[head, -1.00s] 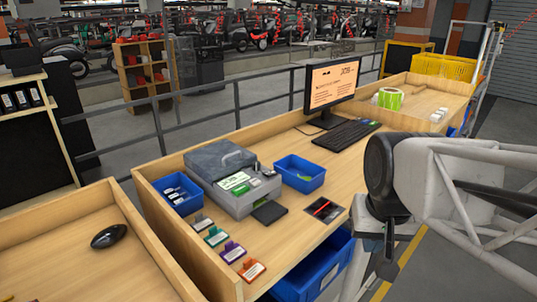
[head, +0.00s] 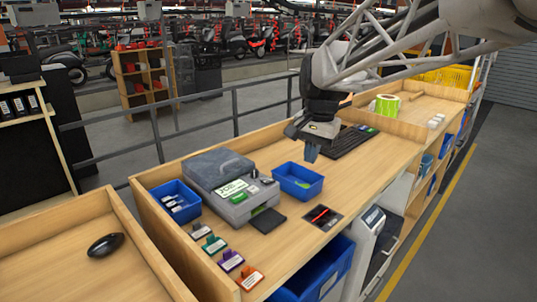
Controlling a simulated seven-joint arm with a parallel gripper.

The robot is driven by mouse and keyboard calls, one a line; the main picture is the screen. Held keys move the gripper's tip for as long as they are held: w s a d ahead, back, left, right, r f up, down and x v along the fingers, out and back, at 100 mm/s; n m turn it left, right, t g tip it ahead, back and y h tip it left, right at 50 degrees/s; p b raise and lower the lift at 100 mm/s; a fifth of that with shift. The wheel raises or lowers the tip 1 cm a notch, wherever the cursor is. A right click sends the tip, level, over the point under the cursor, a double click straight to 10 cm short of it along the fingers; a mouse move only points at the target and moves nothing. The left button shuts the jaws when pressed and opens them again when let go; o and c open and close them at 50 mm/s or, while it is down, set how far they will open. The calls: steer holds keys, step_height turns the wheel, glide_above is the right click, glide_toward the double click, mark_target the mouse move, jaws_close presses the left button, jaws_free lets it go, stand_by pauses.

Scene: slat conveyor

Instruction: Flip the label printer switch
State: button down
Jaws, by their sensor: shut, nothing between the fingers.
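The label printer (head: 222,186) is a grey box with a dark lid, standing on the wooden bench in the head view. Its front panel carries a white label, a green piece and small controls near the right corner (head: 255,175); which of these is the switch is too small to tell. My gripper (head: 311,153) is shut and empty. It hangs above the bench, to the right of the printer and over the far right side of the blue bin, apart from both.
Blue bins stand left (head: 176,201) and right (head: 299,181) of the printer. A black pad (head: 269,221) lies before it. Several coloured clips (head: 231,261) line the front left. A dark plate with a red mark (head: 322,218) and a keyboard (head: 348,142) lie to the right.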

mark_target(263, 182)
steer(key=w+a+f+m, duration=0.1)
steer(key=w+a, duration=0.4)
steer(key=w, duration=0.3)
steer(key=w+a+m+g, duration=0.1)
steer(key=w+a+m, duration=0.1)
steer(key=w+a, duration=0.3)
steer(key=w, duration=0.4)
steer(key=shift+f+g, duration=0.3)
steer(key=shift+f, duration=0.1)
steer(key=f, duration=0.4)
steer(key=s+a+f, duration=0.1)
steer(key=f, duration=0.8)
steer(key=shift+s+a+f, duration=0.3)
steer(key=shift+f, duration=0.1)
